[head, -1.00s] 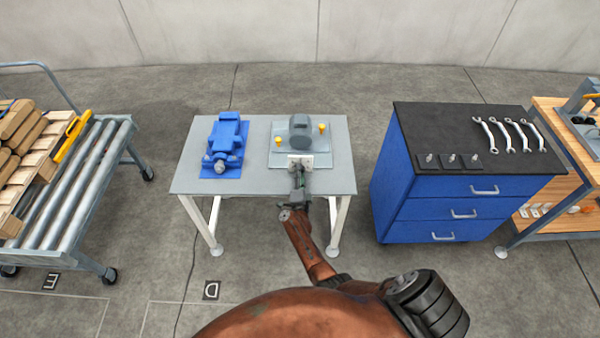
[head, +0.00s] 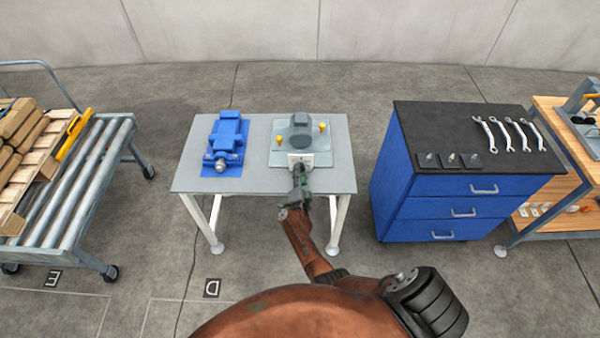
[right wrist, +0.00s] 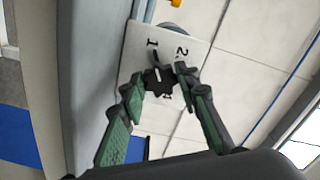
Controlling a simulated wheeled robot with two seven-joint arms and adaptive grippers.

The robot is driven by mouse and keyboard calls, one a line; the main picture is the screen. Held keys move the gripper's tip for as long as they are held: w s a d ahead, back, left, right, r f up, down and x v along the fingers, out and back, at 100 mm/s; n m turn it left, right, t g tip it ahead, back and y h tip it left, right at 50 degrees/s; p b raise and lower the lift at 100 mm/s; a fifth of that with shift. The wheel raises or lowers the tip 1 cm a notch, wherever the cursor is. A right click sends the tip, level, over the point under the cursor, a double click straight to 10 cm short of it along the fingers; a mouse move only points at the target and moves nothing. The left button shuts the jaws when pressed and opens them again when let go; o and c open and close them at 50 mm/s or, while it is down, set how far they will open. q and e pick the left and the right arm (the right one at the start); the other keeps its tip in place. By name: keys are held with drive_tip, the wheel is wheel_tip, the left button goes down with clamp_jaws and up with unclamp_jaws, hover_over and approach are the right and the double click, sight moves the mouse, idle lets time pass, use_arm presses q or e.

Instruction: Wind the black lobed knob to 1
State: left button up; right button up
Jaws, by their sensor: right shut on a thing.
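The black lobed knob (right wrist: 158,82) sits on a pale dial plate (right wrist: 134,50), which shows the numerals 1 and 2 and a third, partly covered mark. A white line shows on the knob's face, roughly towards the 1; its exact setting is hard to read. My right gripper (right wrist: 159,84) is shut on the knob, one green-padded finger on either side of it. In the head view my right gripper (head: 299,172) is at the front of the plate (head: 312,159), below the grey motor-like unit (head: 301,130), and hides the knob. My left gripper is not in view.
The grey table (head: 260,180) also carries a blue vise (head: 224,145) at left. A blue drawer cabinet (head: 440,210) with wrenches on top stands at right. A roller cart (head: 80,190) stands at left.

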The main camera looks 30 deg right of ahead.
drive_tip(key=o, duration=1.2)
drive_tip(key=shift+c, duration=0.2)
